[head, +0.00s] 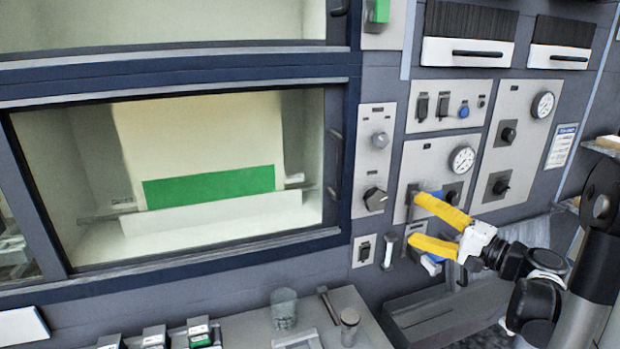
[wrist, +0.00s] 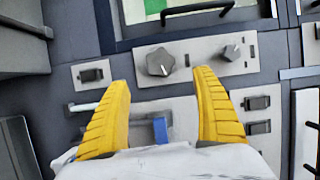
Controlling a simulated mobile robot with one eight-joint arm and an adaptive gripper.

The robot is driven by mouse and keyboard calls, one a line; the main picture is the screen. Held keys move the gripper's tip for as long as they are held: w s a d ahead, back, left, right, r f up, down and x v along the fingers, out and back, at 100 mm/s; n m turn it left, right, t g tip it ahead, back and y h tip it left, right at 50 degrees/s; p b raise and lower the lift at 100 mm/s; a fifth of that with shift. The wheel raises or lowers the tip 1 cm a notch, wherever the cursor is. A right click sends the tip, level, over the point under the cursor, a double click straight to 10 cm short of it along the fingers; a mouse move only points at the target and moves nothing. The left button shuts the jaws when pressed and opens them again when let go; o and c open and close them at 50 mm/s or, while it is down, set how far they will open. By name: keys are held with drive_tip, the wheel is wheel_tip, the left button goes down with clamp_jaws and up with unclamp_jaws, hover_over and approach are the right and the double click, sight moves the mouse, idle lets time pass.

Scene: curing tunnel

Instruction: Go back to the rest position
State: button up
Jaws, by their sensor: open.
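My gripper (head: 428,224) has two yellow fingers and is open and empty. In the head view it is at the right, in front of the lower part of the control panel. In the wrist view the gripper (wrist: 165,105) has its fingers spread wide, with nothing between them but the panel behind. A blue part (wrist: 160,130) shows behind the gap near the finger bases. I cannot tell whether a finger touches the panel.
A black knob (head: 375,199) and switches (head: 363,251) sit left of the gripper. A round gauge (head: 462,160) is just above it. A windowed chamber (head: 200,180) fills the left. A glass beaker (head: 284,308) and small tools stand on the bench (head: 375,335) below.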

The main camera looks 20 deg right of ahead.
drive_tip(key=s+a+f+n+g, duration=0.1)
drive_tip(key=a+f+n+g, duration=0.15)
drive_tip(key=a, duration=0.55)
drive_tip(key=s+a+f+n+g, duration=0.1)
drive_tip(key=a+f+n+g, duration=0.2)
drive_tip(key=a, duration=0.5)
drive_tip(key=s+a+f+n+g+h, duration=0.1)
drive_tip(key=s+a+f+n+h, duration=0.1)
drive_tip(key=s, duration=0.5)
drive_tip(key=s+a+f+n+g+h+b, duration=0.1)
drive_tip(key=s+a+f+n+g+h, duration=0.1)
drive_tip(key=s+a+n+h, duration=0.3)
drive_tip(key=shift+s+f+b, duration=0.3)
drive_tip(key=shift+s+f, duration=0.25)
drive_tip(key=shift+s, duration=0.55)
drive_tip(key=shift+g, duration=0.25)
